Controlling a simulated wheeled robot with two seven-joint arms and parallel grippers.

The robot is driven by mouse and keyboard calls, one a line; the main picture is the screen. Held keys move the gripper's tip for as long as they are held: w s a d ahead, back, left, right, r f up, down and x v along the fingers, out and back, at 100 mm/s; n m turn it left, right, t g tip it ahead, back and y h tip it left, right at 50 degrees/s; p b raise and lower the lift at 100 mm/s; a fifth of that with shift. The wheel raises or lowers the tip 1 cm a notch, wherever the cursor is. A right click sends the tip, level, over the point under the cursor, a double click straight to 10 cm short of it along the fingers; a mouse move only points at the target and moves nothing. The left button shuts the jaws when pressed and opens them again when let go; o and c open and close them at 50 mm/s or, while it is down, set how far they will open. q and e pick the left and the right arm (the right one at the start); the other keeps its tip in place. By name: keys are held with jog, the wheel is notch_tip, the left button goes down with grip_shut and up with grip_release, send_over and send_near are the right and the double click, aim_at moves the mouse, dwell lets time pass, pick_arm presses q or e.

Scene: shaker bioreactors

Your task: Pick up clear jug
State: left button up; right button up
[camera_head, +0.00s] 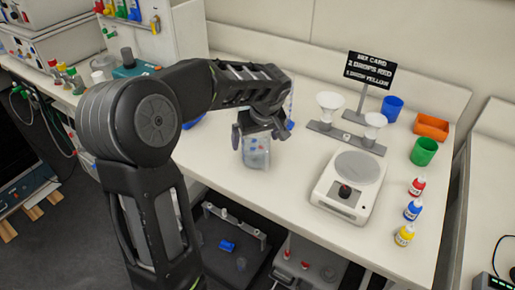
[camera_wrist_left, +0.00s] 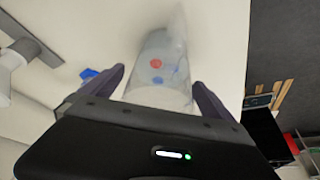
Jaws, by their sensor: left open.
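The clear jug (camera_head: 256,153) stands on the white bench near its front edge, see-through, with red and blue spots showing through it. In the left wrist view the clear jug (camera_wrist_left: 163,70) lies between the two dark fingers. My left gripper (camera_head: 258,133) is open and comes down over the jug from above, its fingers on either side of the jug's upper part. In the left wrist view a gap shows beside the left finger; contact on the right side is hard to tell. My right gripper is not in view.
A scale (camera_head: 350,184) with a black knob stands right of the jug. Behind are a funnel stand (camera_head: 345,139), a sign (camera_head: 370,71), a blue cup (camera_head: 392,107), a green cup (camera_head: 423,151) and an orange tray (camera_head: 431,126). Small bottles (camera_head: 413,209) line the right.

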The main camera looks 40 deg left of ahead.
pick_arm(q)
jog(key=shift+c, duration=0.2)
jog(key=c, duration=1.9)
jog(key=shift+r, duration=0.15)
notch_tip(320, 180, up, 10)
jog(key=shift+f+b, duration=0.1)
jog(key=shift+b, duration=0.4)
